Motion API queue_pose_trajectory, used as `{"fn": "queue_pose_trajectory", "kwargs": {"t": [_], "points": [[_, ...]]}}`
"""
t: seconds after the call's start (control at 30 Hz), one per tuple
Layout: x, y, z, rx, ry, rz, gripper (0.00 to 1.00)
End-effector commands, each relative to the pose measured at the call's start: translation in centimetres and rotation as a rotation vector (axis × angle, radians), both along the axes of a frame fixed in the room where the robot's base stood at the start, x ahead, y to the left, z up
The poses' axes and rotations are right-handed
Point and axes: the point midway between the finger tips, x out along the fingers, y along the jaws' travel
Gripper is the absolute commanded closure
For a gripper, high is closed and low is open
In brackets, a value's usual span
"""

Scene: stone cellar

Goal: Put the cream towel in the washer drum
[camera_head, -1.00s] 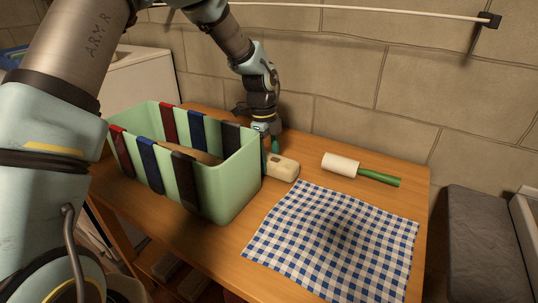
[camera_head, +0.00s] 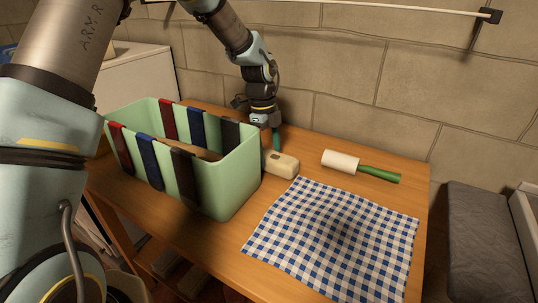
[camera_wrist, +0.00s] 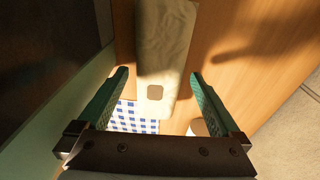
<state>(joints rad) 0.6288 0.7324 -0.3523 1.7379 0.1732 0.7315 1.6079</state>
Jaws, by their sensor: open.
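The cream towel (camera_head: 281,165) is a compact block lying on the wooden table just right of the green bin. In the wrist view the towel (camera_wrist: 165,45) is a long pale shape with a small brown square on it, lying between and beyond my fingers. My gripper (camera_head: 276,140) points down over the towel's back end, beside the bin. In the wrist view my gripper (camera_wrist: 158,78) is open, with a green finger on each side and nothing held. No washer drum opening shows. A white cabinet (camera_head: 135,70) stands behind the bin; I cannot tell whether it is the washer.
The green bin (camera_head: 235,180) has several dark red, blue and black strips over its rims. A blue-checked cloth (camera_head: 335,235) covers the front right of the table (camera_head: 415,190). A white roller with a green handle (camera_head: 345,163) lies behind the cloth. A stone wall closes the back.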

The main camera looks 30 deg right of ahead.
Motion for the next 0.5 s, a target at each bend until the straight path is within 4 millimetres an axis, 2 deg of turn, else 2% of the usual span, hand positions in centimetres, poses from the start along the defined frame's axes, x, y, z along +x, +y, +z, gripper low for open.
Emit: {"fn": "queue_pose_trajectory", "kwargs": {"t": [0.3,0.5], "points": [[0.8,0.4,6.4,-0.004,-0.003,0.003,0.00],[1.1,0.5,9.4,-0.002,-0.001,0.001,0.00]]}}
